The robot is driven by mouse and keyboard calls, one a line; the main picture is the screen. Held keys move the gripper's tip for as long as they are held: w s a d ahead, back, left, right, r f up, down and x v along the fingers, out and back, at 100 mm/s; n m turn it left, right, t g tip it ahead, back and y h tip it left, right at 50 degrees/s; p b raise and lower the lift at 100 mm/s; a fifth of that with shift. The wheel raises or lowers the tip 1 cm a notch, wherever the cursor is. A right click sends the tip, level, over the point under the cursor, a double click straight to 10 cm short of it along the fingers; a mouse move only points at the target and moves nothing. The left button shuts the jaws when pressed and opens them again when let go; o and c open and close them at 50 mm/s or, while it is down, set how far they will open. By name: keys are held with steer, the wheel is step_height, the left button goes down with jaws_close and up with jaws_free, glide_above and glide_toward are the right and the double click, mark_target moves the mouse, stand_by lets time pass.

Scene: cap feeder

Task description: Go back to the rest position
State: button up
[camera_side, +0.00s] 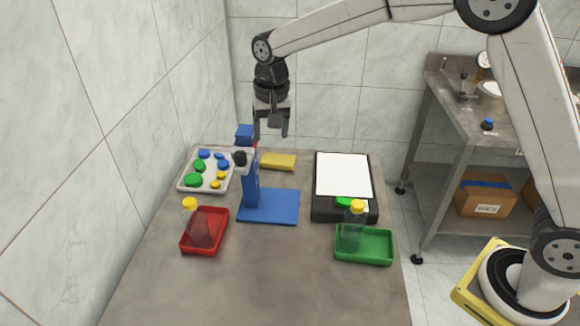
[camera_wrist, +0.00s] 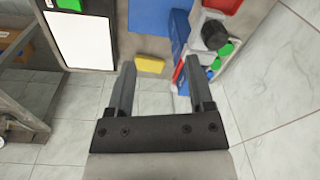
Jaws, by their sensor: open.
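My gripper (camera_side: 273,127) hangs above the far part of the table, pointing down, near the top of the blue stand (camera_side: 250,186). In the wrist view my gripper (camera_wrist: 160,70) has its two fingers wide apart, with nothing between them but a yellow block (camera_wrist: 149,64) showing beyond on the table. My gripper is open and empty.
A tray of caps (camera_side: 181,186) is at the table's back left. A red tray (camera_side: 187,246) and a green tray (camera_side: 365,258) each hold a yellow-capped bottle. A black box with a white top (camera_side: 343,175) stands right. The table front (camera_side: 260,295) is clear.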

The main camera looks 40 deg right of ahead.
steer(key=s+d+f+n+t, duration=0.1)
steer(key=s+d, duration=0.4)
steer(key=s, duration=0.6)
steer(key=s+d+f+n, duration=0.4)
steer(key=s+d+f, duration=0.1)
steer(key=s, duration=0.6)
steer(key=shift+s+d+f+t, duration=0.35)
steer(key=shift+s+f+t, duration=0.05)
steer(key=shift+f, duration=0.35)
stand_by(0.5)
